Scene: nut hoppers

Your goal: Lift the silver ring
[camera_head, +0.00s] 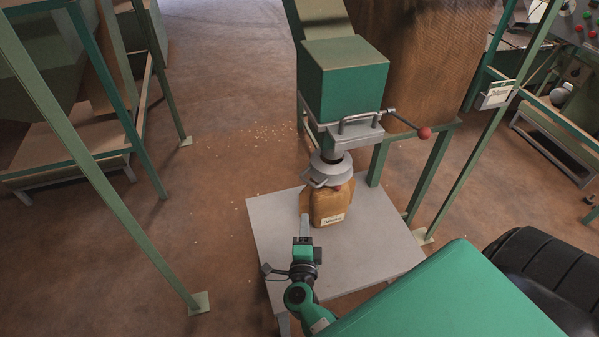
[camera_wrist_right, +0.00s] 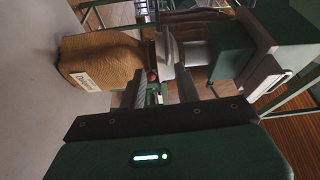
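The silver ring (camera_head: 328,168) sits around the neck of a full brown sack (camera_head: 328,205), just below the hopper's dark spout. A thin handle shows at its left side. In the right wrist view the ring (camera_wrist_right: 165,52) appears between the sack (camera_wrist_right: 100,60) and the spout, beyond the fingertips. My right gripper (camera_head: 304,222) is in front of the sack, lower left of the ring. In the wrist view its two fingers (camera_wrist_right: 162,90) are apart, with a small red part of the ring area visible between them. Whether a finger touches anything is unclear. My left gripper is out of view.
The green hopper (camera_head: 345,80) with a lever ending in a red ball (camera_head: 424,133) stands above the sack. The sack rests on a grey table (camera_head: 375,255). Green posts (camera_head: 110,170) stand at left and right. Spilled nuts lie on the floor.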

